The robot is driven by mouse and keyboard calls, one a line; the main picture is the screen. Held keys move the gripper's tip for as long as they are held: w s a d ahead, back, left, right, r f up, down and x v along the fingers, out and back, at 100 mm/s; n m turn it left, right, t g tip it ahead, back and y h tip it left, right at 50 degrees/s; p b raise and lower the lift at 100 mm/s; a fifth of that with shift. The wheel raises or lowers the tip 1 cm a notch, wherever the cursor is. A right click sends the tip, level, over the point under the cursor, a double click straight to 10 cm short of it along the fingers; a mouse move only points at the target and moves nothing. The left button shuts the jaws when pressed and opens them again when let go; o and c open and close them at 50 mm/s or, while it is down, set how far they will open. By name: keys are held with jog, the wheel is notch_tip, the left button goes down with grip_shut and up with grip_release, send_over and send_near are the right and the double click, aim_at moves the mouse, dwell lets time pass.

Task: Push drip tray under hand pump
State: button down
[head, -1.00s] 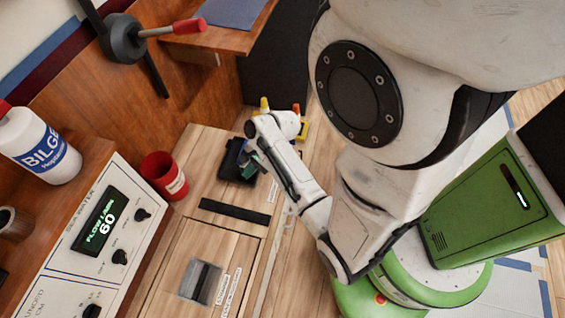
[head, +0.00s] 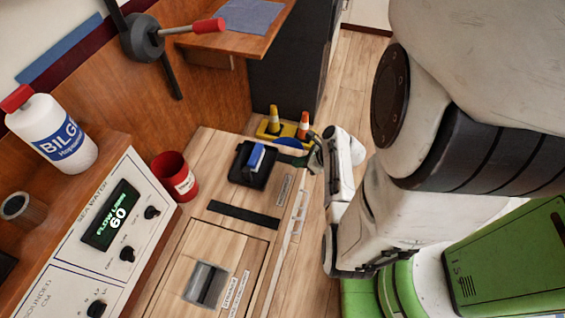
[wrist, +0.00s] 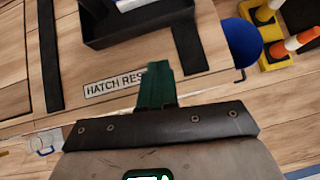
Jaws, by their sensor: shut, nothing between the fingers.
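The drip tray (head: 238,168) is a black open tray with a blue block in it, on the wooden surface below the hand pump. Its near wall shows at the top of the wrist view (wrist: 130,24). The hand pump (head: 143,40) is a dark round body with a red-gripped lever on the wood wall, up and left of the tray. My gripper (head: 298,160) is just right of the tray, low over the surface.
A blue round object (wrist: 238,42) and a yellow base with small orange and white cones (head: 276,128) stand behind my gripper. A red cup (head: 176,177) is left of the tray. A black strip (head: 244,215) lies in front. Bare wood lies between cup and tray.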

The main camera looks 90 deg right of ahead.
aim_at(274, 161)
jog(key=b+x, duration=0.1)
jog(key=x, duration=0.2)
jog(key=shift+w+f, duration=0.15)
jog(key=shift+f, duration=0.2)
jog(key=shift+w+d, duration=0.25)
jog(key=shift+w, duration=0.35)
jog(key=shift+w+d, duration=0.25)
jog(key=shift+w, duration=0.3)
jog(key=shift+w+d, duration=0.3)
jog(key=shift+w, duration=0.55)
jog(key=shift+w+d+r, duration=0.15)
jog(key=shift+w, duration=0.35)
jog(key=w+d, duration=0.2)
jog(key=w, duration=0.4)
jog(key=w+d, duration=0.2)
jog(key=w, duration=0.4)
jog(key=w+d, duration=0.2)
jog(key=w, duration=0.4)
jog(key=shift+w+d, duration=0.2)
jog(key=shift+d, duration=0.05)
